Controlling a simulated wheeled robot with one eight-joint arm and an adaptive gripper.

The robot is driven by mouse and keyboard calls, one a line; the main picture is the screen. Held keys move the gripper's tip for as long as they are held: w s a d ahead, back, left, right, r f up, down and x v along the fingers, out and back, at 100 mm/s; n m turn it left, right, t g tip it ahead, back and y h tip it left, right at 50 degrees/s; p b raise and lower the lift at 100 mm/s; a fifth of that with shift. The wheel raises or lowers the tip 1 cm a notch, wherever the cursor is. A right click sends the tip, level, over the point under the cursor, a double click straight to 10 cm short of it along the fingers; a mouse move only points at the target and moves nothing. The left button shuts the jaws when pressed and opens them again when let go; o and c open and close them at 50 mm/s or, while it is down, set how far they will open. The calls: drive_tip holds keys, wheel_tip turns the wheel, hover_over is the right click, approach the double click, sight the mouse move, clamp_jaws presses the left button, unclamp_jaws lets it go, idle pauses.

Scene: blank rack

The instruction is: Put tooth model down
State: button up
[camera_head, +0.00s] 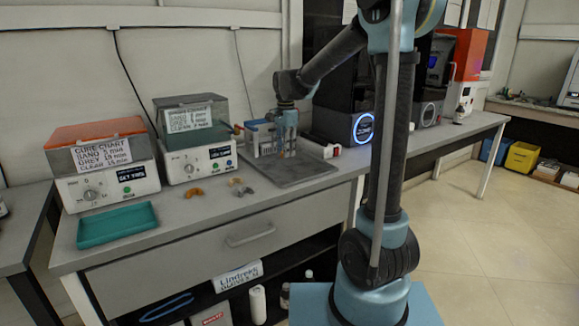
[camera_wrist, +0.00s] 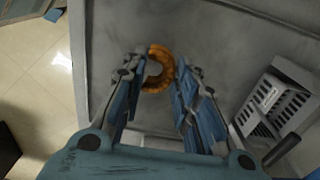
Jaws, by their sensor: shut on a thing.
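My gripper (camera_wrist: 161,78) is shut on an orange, horseshoe-shaped tooth model (camera_wrist: 169,72), which shows between the fingertips in the wrist view. In the head view my gripper (camera_head: 285,153) points down over the grey tray (camera_head: 312,176) on the bench. The held model is small and mostly hidden there, and I cannot tell whether it touches the surface below.
Another orange model (camera_head: 194,193) and two smaller pieces (camera_head: 240,186) lie on the bench left of the tray. A teal tray (camera_head: 117,225) and two curing boxes (camera_head: 107,185) (camera_head: 199,161) stand further left. A white-and-blue rack (camera_head: 262,137) stands behind my gripper.

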sight(286, 170)
drive_tip(key=shift+f, duration=3.05)
drive_tip(key=o, duration=0.8)
drive_tip(key=shift+f, duration=0.1)
